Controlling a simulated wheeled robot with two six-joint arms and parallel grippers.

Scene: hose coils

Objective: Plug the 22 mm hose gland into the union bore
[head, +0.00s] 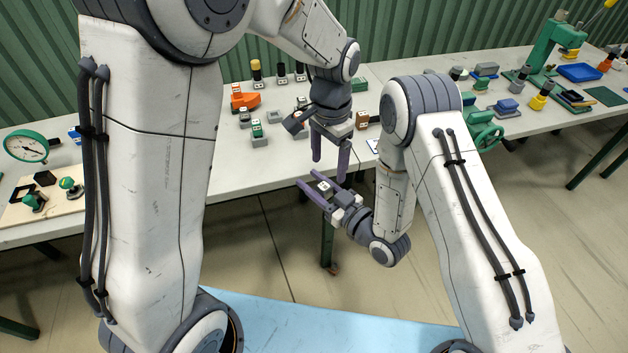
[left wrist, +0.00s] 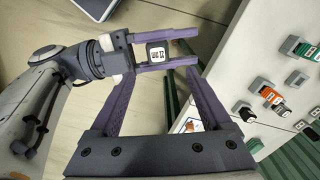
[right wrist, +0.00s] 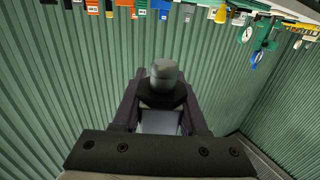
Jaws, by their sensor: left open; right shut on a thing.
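My right gripper (head: 320,184) is shut on a small dark piece with a white label (head: 324,187), apparently the hose gland, held in the air in front of the table. In the right wrist view the piece has a grey rounded cylindrical end (right wrist: 165,76) and a black collar between the fingers. In the left wrist view its label (left wrist: 157,56) faces my left wrist camera; I cannot read it surely. My left gripper (head: 331,168) is open and points down just above it. Its fingers (left wrist: 160,82) are spread to either side; I cannot tell if they touch it. I cannot pick out the union bore.
A long white table (head: 280,170) runs behind the grippers. It carries an orange fixture (head: 243,97), several small labelled blocks, a green gauge (head: 27,146) on the left, and a green press (head: 550,48) with a blue tray (head: 580,72) on the right.

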